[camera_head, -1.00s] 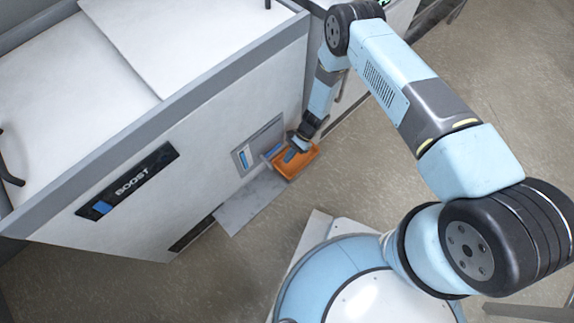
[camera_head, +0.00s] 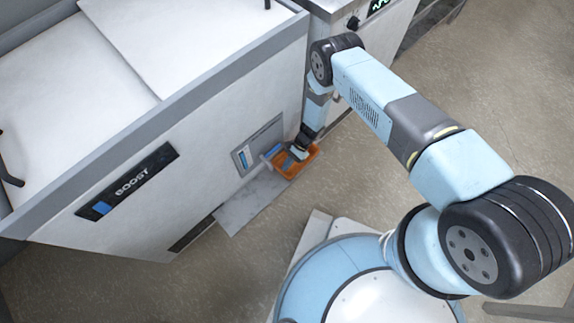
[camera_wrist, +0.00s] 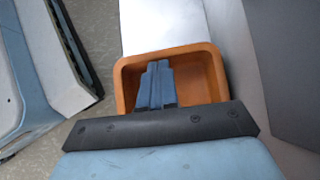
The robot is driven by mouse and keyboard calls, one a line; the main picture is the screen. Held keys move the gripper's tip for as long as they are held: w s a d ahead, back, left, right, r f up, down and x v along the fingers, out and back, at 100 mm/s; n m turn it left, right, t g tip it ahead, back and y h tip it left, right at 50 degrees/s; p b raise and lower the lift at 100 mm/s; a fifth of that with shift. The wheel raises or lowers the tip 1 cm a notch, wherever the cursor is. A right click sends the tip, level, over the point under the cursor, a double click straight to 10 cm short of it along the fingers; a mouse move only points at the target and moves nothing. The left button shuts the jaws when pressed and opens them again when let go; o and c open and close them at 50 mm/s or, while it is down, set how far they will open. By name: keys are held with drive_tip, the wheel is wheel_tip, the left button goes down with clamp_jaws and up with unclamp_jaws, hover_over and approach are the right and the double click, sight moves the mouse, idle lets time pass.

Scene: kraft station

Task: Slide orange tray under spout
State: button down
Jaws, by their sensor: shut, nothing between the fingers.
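The orange tray (camera_head: 313,163) sits at the right end of a grey metal shelf against the white machine's side. In the wrist view its rim (camera_wrist: 178,50) frames my fingers. A small blue spout (camera_head: 270,151) juts from a recessed panel and is just left of and partly over the tray's left edge. My gripper (camera_head: 288,161) points down into the tray; its blue fingers (camera_wrist: 155,68) are together with nothing between them. Whether the fingertips touch the tray floor or wall cannot be told. My gripper body hides the tray's near part in the wrist view.
The grey shelf (camera_head: 248,205) is bare left of the tray. The white machine (camera_head: 110,165) with a BOOST label stands behind it. Another cabinet (camera_head: 375,70) stands to the right, close to my forearm. Open floor (camera_head: 510,110) lies further right.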

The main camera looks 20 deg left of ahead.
drive_tip(key=s+a, duration=0.1)
drive_tip(key=s, duration=0.1)
drive_tip(key=s+a, duration=0.1)
drive_tip(key=s, duration=0.4)
drive_tip(key=shift+a, duration=0.4)
drive_tip(key=shift+w, duration=0.15)
